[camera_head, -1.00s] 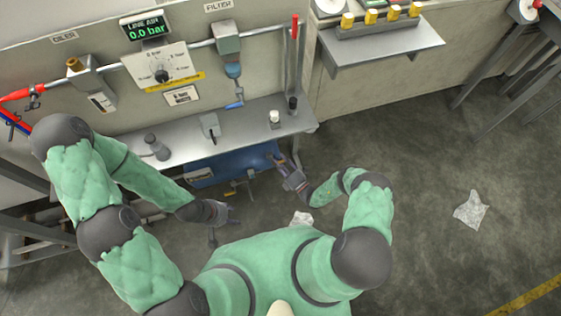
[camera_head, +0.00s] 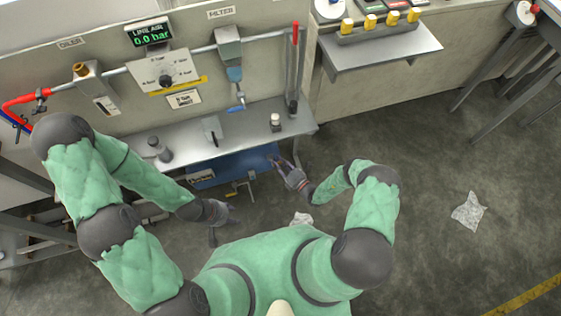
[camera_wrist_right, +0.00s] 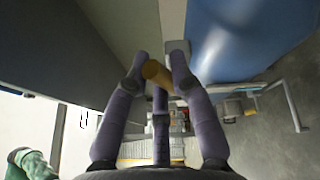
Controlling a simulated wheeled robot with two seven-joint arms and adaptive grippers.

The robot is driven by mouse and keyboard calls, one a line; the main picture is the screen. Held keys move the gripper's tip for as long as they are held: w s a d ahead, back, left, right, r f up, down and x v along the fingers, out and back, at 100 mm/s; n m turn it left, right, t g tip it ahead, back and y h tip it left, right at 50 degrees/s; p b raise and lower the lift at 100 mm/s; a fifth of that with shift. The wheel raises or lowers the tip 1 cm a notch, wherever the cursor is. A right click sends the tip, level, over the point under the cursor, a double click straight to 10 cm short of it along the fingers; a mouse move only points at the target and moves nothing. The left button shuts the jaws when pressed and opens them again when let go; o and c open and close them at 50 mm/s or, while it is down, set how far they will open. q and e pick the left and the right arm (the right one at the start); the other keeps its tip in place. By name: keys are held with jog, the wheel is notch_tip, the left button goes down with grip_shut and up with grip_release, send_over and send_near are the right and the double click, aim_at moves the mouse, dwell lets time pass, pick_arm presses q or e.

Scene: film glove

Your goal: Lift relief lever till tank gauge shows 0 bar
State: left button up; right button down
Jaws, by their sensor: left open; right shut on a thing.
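The blue tank (camera_head: 236,166) lies under the metal bench, and its side also shows in the wrist view (camera_wrist_right: 235,40). My right gripper (camera_head: 274,160) is at the tank's right end. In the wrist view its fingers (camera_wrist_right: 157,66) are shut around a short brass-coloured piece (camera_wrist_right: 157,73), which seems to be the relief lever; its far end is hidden. My left gripper (camera_head: 212,228) is open and empty, low in front of the bench, apart from the tank. I cannot make out the tank gauge or its reading.
The line air display (camera_head: 149,33) on the panel reads 0.0 bar. The bench top (camera_head: 185,143) is just above my right gripper. A yellow-handled valve (camera_head: 233,193) sits below the tank. Crumpled film (camera_head: 468,211) lies on the open floor at right.

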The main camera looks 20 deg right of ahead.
jog(key=shift+a+r+n+g+h+p, duration=0.2)
jog(key=shift+r+n+g+p, duration=0.1)
jog(key=shift+n+p, duration=0.25)
jog(key=shift+a+r+n+g+h+p, duration=0.1)
jog(key=shift+r+n+g+h+p, duration=0.2)
jog(key=shift+n, duration=0.35)
jog(key=n+p, duration=0.1)
jog(key=a+n+h+p, duration=0.1)
jog(key=n+p, duration=0.1)
jog(key=shift+a+r+g, duration=0.15)
jog(key=shift+r+g, duration=0.2)
jog(key=shift+g, duration=0.05)
jog(key=shift+a+n+h+p, duration=0.4)
jog(key=shift+n+h+p, duration=0.4)
jog(key=shift+n+p, duration=0.3)
jog(key=shift+a+n+g+h+p, duration=0.4)
jog(key=shift+n+h+p, duration=0.3)
jog(key=shift+n, duration=0.2)
jog(key=shift+f, duration=0.1)
jog(key=c, duration=1)
grip_release()
jog(key=shift+c, duration=0.2)
jog(key=shift+s, duration=0.15)
